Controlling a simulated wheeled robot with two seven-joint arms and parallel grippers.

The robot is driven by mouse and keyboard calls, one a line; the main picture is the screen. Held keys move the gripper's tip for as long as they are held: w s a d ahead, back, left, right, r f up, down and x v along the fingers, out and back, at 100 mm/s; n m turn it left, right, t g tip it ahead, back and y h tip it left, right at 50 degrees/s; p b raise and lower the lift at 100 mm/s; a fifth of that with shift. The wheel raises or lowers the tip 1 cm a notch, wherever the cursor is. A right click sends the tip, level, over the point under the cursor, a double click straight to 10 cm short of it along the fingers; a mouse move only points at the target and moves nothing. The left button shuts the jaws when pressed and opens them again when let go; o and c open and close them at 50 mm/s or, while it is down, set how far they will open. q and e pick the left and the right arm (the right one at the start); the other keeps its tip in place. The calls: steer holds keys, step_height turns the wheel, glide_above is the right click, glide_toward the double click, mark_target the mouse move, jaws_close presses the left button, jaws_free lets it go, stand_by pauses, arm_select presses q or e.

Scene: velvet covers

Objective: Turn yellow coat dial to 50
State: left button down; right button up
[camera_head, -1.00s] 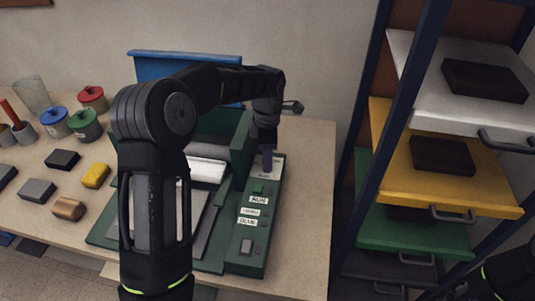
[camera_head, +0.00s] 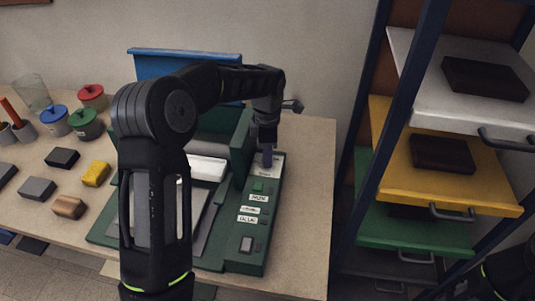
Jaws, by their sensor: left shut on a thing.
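A green machine with a long control panel (camera_head: 257,215) stands on the table. The panel carries a green button (camera_head: 258,187), several white labels and a grey switch (camera_head: 246,244) near its front. My left gripper (camera_head: 267,158) points down at the far end of this panel, shut on a small part there, which I take to be the dial. The fingers hide most of it, and I cannot read its setting or make out a yellow mark. My left arm also covers part of the machine. Part of my right arm shows at the lower right edge; its gripper is not visible.
Red (camera_head: 92,97), blue (camera_head: 55,122) and green (camera_head: 85,124) lidded pots, a glass (camera_head: 33,94) and several small blocks lie on the left of the table. A blue panel (camera_head: 160,66) stands behind. A rack with a yellow shelf (camera_head: 450,190) stands at right.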

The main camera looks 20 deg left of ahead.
arm_select(q)
steer(key=shift+m, duration=0.3)
steer(key=m+b, duration=0.1)
steer(key=m, duration=0.2)
steer(key=shift+m+b, duration=0.6)
steer(key=shift+m, duration=1.3)
steer(key=c, duration=1.1)
jaws_free()
steer(key=shift+r+b, duration=0.65)
steer(key=shift+r, duration=3.3)
